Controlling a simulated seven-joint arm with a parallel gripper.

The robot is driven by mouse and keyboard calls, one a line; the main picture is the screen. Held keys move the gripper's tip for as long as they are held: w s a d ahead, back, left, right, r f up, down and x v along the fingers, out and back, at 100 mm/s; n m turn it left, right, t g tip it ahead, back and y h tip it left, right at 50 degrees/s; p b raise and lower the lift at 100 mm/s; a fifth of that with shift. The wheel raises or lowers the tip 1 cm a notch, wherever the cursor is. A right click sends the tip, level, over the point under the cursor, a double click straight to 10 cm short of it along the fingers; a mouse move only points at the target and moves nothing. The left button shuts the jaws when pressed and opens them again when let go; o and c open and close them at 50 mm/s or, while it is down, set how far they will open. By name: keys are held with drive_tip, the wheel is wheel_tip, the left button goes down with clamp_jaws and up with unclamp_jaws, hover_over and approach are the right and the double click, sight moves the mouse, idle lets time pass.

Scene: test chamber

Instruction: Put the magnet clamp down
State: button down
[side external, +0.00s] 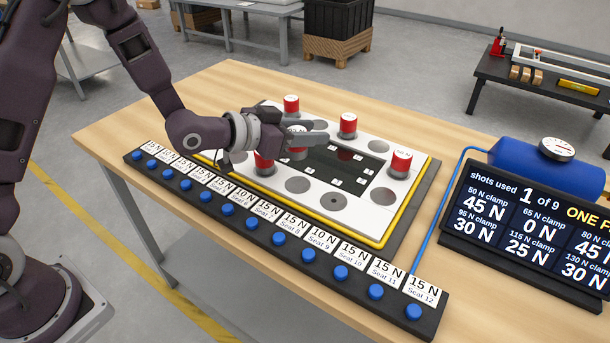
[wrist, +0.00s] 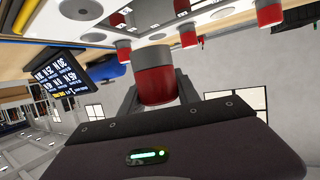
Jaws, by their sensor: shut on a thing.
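A red-and-grey magnet clamp (wrist: 156,84) is between the fingers of my gripper (wrist: 158,92) in the wrist view, its grey end towards the white plate. In the side view my gripper (side external: 298,143) is low over the middle of the white plate (side external: 408,198) and largely covers this clamp (side external: 298,153). I cannot tell whether the clamp touches the plate. Other red clamps stand upright on the plate: one at the back (side external: 291,104), one at the back right (side external: 347,124), one at the right (side external: 401,163) and one at the front left (side external: 264,163), close to my gripper.
The plate has grey round seats (side external: 333,202) and a dark central window with small white tags. A row of blue buttons (side external: 333,271) with seat labels runs along the front. A screen (side external: 525,225) and a blue tank (side external: 545,172) with a gauge stand at the right.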

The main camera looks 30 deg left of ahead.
wheel_tip(320, 180, down, 8)
drive_tip(key=shift+d+r, duration=0.1)
drive_tip(key=shift+f, duration=0.2)
drive_tip(key=c, duration=0.9)
unclamp_jaws()
